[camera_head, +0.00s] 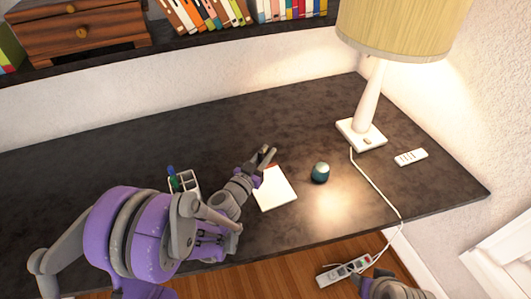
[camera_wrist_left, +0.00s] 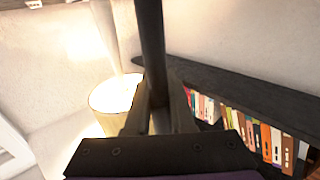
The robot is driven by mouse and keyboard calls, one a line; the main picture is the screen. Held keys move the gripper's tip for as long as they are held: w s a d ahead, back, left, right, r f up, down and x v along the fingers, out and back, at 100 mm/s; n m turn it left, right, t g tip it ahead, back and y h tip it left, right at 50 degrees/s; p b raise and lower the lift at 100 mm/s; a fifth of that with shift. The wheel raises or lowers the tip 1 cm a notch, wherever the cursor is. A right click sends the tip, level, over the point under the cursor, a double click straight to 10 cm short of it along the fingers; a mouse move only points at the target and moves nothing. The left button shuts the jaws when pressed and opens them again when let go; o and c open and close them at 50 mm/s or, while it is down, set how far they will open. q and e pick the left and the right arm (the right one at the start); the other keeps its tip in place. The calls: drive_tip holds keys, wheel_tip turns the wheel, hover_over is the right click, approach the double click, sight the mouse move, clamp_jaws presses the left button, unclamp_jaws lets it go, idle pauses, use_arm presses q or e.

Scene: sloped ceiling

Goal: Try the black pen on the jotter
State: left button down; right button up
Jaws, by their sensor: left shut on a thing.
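The jotter (camera_head: 275,192) is a white pad with a reddish top edge, flat on the dark desk. My left gripper (camera_head: 264,156) is above the desk at the jotter's far left corner. In the left wrist view its fingers (camera_wrist_left: 160,115) are shut on the black pen (camera_wrist_left: 150,45), a dark bar that runs up out of the top of that picture. The pen's tip is out of that view, and the pen is too small to make out clearly in the head view. Of my right arm only a grey end part shows at the bottom edge; its jaws are not clear.
A pen holder (camera_head: 190,181) with blue and green pens stands left of the jotter, partly behind my left arm. A teal round object (camera_head: 320,172) stands to its right. A lamp (camera_head: 368,100), its cord and a white remote (camera_head: 411,157) are further right. The back left desk is clear.

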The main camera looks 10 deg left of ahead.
idle(0.3)
use_arm(q)
drive_tip(key=shift+f+b, duration=1)
drive_tip(key=shift+f, duration=1.35)
drive_tip(key=shift+d, duration=0.1)
drive_tip(key=shift+w+d+p, duration=0.55)
drive_tip(key=shift+w+d, duration=0.35)
drive_tip(key=shift+d, duration=0.25)
drive_tip(key=shift+w+d+p, duration=0.5)
drive_tip(key=shift+w+d, duration=0.4)
drive_tip(key=shift+d, duration=0.2)
